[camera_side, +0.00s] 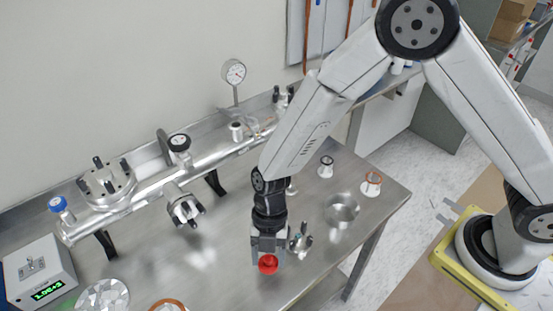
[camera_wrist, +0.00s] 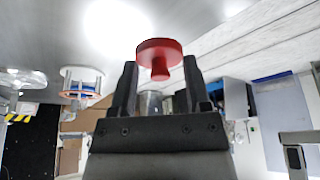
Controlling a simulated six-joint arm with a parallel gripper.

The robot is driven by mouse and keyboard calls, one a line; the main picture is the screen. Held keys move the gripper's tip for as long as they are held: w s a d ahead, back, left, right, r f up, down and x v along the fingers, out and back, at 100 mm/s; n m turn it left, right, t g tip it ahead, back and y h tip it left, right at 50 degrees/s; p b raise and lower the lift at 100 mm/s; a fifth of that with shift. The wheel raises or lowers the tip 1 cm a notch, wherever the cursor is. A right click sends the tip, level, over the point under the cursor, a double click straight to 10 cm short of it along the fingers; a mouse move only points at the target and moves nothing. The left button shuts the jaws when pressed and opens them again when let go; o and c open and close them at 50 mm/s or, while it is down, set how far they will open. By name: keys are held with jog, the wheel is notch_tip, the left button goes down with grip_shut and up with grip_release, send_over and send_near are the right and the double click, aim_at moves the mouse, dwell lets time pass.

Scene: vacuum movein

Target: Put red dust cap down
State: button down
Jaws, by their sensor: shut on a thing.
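The red dust cap (camera_side: 268,264) is at the tip of my gripper (camera_side: 268,246), low over the front part of the metal table (camera_side: 222,267). In the wrist view the red dust cap (camera_wrist: 159,50) has a wide round disc and a narrower stem. The stem sits between the two black fingers of my gripper (camera_wrist: 160,72), and the disc sticks out past the fingertips. My gripper points down and is shut on the cap. I cannot tell whether the cap touches the table.
A metal vacuum pipe with flanges (camera_side: 150,185) runs along the back. A small metal fitting (camera_side: 301,240) stands just right of my gripper. A metal bowl (camera_side: 342,209) and a white-and-copper ring part (camera_side: 372,183) are further right. A display box (camera_side: 40,272) is far left.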

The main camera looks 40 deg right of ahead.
aim_at(262, 277)
jog(key=shift+w+a+f, duration=0.25)
jog(key=shift+w+f, duration=0.1)
jog(key=shift+f, duration=0.15)
jog(key=shift+w+a+f, duration=0.15)
jog(key=shift+w+f, duration=0.1)
jog(key=shift+f, duration=1.6)
jog(key=shift+f, duration=0.1)
jog(key=shift+c, duration=0.2)
grip_release()
jog(key=v, duration=1.2)
